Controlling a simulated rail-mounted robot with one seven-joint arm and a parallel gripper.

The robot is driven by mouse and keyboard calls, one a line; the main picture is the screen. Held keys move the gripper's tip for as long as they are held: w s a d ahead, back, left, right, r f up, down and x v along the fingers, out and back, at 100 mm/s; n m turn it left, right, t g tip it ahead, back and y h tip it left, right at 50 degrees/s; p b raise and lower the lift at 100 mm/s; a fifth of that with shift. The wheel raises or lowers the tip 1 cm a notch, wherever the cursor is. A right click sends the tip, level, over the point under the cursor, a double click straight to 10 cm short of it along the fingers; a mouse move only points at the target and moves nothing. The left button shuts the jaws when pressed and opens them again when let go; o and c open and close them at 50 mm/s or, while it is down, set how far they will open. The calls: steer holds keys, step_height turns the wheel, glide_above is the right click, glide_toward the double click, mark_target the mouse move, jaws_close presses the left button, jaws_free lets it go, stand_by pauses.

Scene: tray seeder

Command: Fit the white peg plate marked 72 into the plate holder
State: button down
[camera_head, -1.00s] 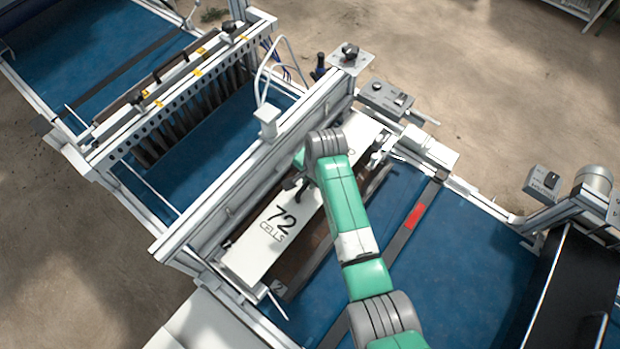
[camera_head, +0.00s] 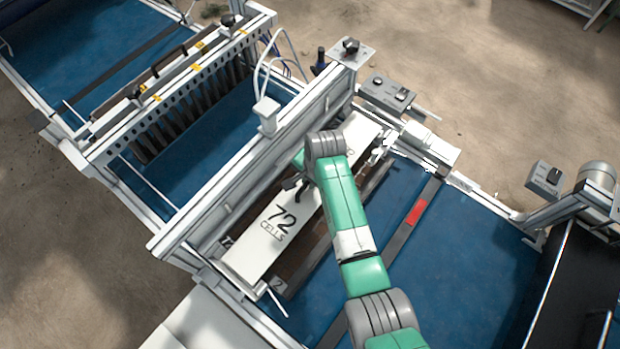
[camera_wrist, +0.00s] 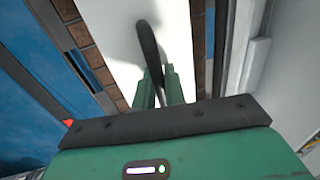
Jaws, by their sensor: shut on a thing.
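The white peg plate (camera_head: 262,243) marked "72 CELLS" lies lengthwise along the cross frame of the seeder, over the plate holder (camera_head: 285,278), whose dark bed shows along its right side. My arm hides the plate's middle. My gripper (camera_wrist: 164,88) is shut on the plate's dark handle (camera_wrist: 148,50), which stands up from the white face in the wrist view. In the head view the handle (camera_head: 301,190) shows only partly beside my wrist. Whether the plate is fully seated in the holder I cannot tell.
The tall cross frame (camera_head: 250,165) stands close along the plate's left side. A dark strip with a red mark (camera_head: 416,213) crosses the blue belt (camera_head: 455,250) at right. Control boxes (camera_head: 387,94) sit beyond the plate's far end.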

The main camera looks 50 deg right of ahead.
steer(key=shift+f, duration=0.35)
stand_by(0.6)
steer(key=c, duration=1.4)
jaws_free()
steer(key=shift+a, duration=0.1)
steer(key=shift+o, duration=0.2)
step_height(320, 180, up, 8)
steer(key=s+p, duration=0.1)
steer(key=shift+s+f, duration=0.2)
